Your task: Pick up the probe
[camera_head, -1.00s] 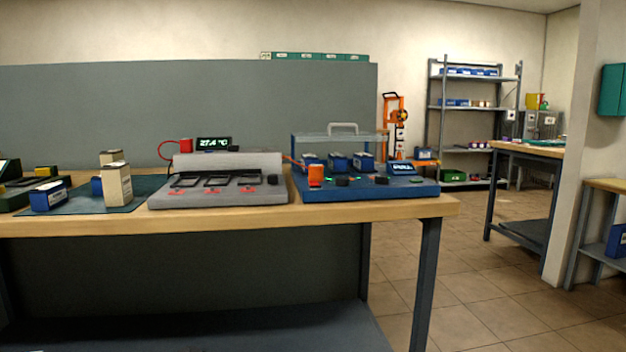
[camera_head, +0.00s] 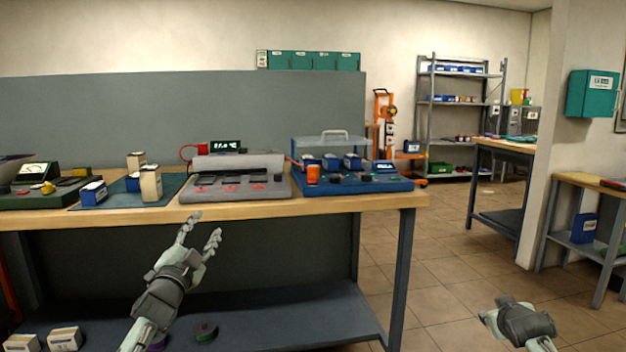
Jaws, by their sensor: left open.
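I cannot make out for certain which item is the probe.
The wooden bench top (camera_head: 395,201) carries a grey charger (camera_head: 225,187) and boxed batteries (camera_head: 150,184) on a dark mat. A lower shelf (camera_head: 290,318) holds boxes and spools. A side table (camera_head: 600,184) stands at right. The tiled floor between is clear.

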